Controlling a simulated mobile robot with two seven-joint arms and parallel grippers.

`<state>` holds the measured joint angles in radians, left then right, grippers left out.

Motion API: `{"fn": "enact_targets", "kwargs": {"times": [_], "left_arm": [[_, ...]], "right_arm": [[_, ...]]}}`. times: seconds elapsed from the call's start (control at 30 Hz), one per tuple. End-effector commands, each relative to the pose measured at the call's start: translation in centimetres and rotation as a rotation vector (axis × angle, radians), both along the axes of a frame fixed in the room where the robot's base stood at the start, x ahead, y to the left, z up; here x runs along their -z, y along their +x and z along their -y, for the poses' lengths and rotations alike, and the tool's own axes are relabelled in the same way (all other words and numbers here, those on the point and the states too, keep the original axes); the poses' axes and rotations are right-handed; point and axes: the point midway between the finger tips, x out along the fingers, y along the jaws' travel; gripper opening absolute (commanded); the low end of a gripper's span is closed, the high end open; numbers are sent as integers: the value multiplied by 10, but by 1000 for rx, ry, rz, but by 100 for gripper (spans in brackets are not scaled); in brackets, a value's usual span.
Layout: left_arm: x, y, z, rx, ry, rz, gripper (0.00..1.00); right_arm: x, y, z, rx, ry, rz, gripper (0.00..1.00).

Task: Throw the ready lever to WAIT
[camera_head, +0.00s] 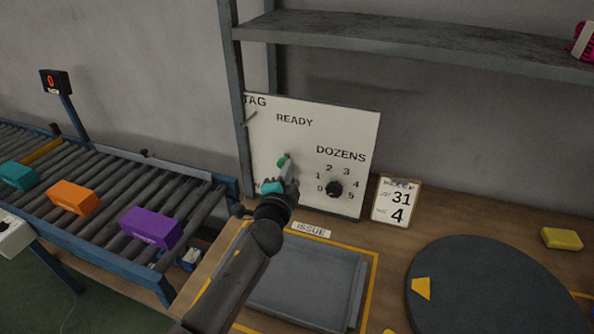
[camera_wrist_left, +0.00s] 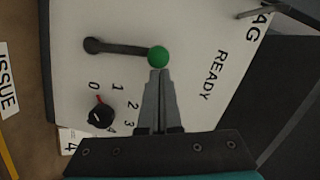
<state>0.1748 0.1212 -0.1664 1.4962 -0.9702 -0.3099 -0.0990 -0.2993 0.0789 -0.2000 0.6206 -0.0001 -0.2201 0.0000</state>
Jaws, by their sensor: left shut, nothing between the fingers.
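The ready lever shows best in the left wrist view: a dark arm with a green ball knob (camera_wrist_left: 159,57), pointing from its pivot toward the READY side of the white board (camera_wrist_left: 200,20). In the head view the green knob (camera_head: 284,160) sits below the word READY, with the rest of the lever mostly hidden behind my gripper. My left gripper (camera_head: 287,168) is shut and empty. Its fingertips (camera_wrist_left: 159,78) are right beside the knob; I cannot tell whether they touch. No WAIT label is legible. My right gripper is not in view.
A black DOZENS dial (camera_head: 334,188) is on the board, right of the lever. A grey tray (camera_head: 300,285) lies below, a number card (camera_head: 396,201) and dark turntable (camera_head: 490,290) to the right. A roller conveyor (camera_head: 105,205) carries boxes at left. A shelf (camera_head: 430,45) overhangs.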

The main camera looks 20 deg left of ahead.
Motion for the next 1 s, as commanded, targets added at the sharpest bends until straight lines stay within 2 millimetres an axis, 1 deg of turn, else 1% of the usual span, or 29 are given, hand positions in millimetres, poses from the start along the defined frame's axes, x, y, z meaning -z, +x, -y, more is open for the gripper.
{"fn": "enact_targets", "kwargs": {"times": [0.23,0.47,0.73,1.0], "left_arm": [[-2,1,-25,-3,-210,-8,0],[4,1,-48,-3,-429,-17,0],[17,3,-73,-3,-684,-25,0],[38,3,-94,-2,-938,-33,0]], "right_arm": [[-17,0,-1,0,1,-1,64],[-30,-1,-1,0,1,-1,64],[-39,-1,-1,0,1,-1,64],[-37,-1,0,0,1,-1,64]]}}
